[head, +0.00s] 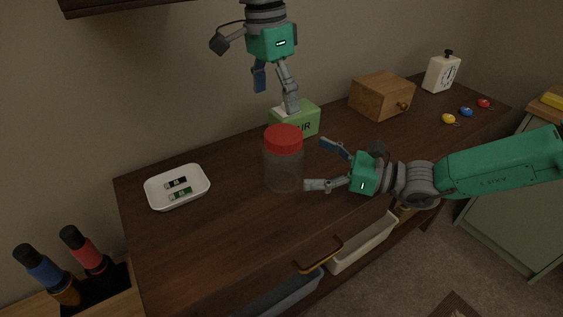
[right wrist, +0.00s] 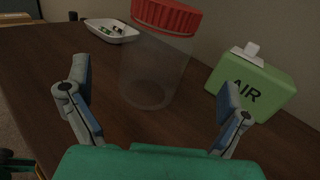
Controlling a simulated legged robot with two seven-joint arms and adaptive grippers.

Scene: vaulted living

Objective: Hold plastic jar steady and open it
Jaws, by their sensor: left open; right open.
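The clear plastic jar (head: 283,170) stands upright on the dark wooden cabinet top, with its red lid (head: 283,138) on. In the right wrist view the jar (right wrist: 154,72) stands ahead between the spread fingers, with the ribbed red lid (right wrist: 167,15) cut off at the top. My right gripper (head: 322,165) is open and empty just right of the jar, its fingers pointing at it. My left gripper (head: 275,91) is open and empty, pointing down above and behind the jar, one finger in front of the green AIR box (head: 309,121).

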